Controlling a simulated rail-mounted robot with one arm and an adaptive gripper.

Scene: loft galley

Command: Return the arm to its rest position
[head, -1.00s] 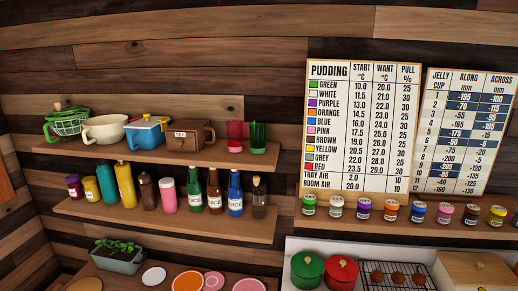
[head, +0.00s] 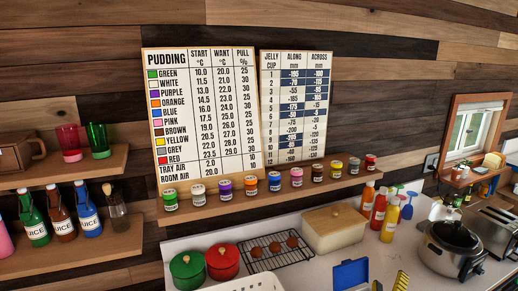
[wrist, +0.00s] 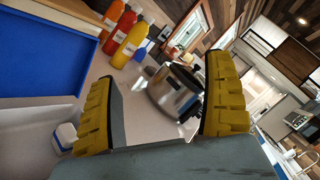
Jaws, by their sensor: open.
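My gripper (wrist: 160,70) shows in the wrist view with its two yellow ridged fingers spread apart and nothing between them. In the head view only the yellow finger tips of my gripper (head: 390,284) show at the bottom edge, right of a blue object. The rest of my arm is out of the head view. In the wrist view the slow cooker (wrist: 178,90) shows beyond the gap between the fingers.
Sauce bottles (head: 380,212) stand on the counter behind the gripper. The slow cooker (head: 452,250) and toaster (head: 492,232) are at right. A wire rack (head: 275,258), bread bin (head: 335,228) and green (head: 187,270) and red (head: 222,262) pots are at left. A blue tray (wrist: 50,55) shows in the wrist view.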

